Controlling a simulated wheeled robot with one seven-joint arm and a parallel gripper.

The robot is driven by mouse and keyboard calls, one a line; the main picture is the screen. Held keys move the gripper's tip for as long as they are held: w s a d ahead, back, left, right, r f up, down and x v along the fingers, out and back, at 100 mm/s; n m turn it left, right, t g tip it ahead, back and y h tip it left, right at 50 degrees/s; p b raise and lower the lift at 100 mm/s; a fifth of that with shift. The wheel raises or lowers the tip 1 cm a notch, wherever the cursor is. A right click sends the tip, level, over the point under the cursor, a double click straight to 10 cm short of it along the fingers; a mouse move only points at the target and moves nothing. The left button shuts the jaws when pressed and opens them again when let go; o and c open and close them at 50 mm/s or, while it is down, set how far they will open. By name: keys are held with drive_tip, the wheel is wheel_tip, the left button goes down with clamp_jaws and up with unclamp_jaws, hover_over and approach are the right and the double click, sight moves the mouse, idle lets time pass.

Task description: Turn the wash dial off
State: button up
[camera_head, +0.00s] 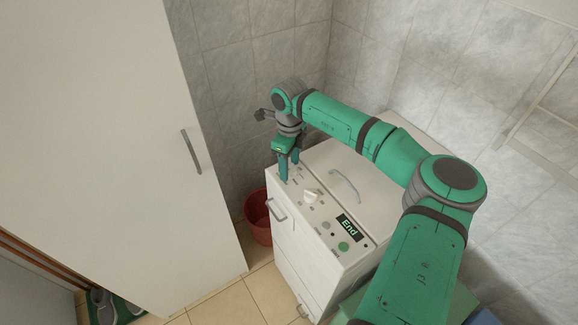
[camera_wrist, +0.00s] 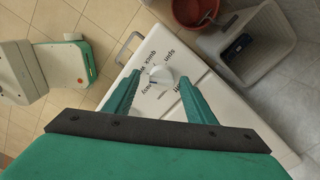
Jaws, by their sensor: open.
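The white washing machine (camera_head: 318,262) stands against the tiled wall, with a control panel on its top. A pale dial (camera_head: 309,196) sits on the panel; in the wrist view the round white dial (camera_wrist: 161,77) has printed labels around it, including "spin", "quick" and "heavy". The panel's display (camera_head: 347,227) reads "End", and a green button (camera_head: 343,246) lies beside it. My gripper (camera_head: 289,170) is open over the far left end of the panel. In the wrist view its two green fingers (camera_wrist: 160,82) appear on either side of the dial; contact is not visible.
A tall white cabinet (camera_head: 120,150) stands left of the machine. A red bucket (camera_head: 259,217) is on the floor between them. A grey handle (camera_head: 345,186) rises from the machine's top. A pale grey box-like thing (camera_wrist: 238,75) stands beyond the machine in the wrist view.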

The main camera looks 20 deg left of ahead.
drive_tip(key=shift+w+d+f, duration=0.1)
drive_tip(key=shift+w+f, duration=0.05)
drive_tip(key=shift+f, duration=0.3)
drive_tip(key=c, duration=1)
drive_tip(key=shift+c, duration=0.2)
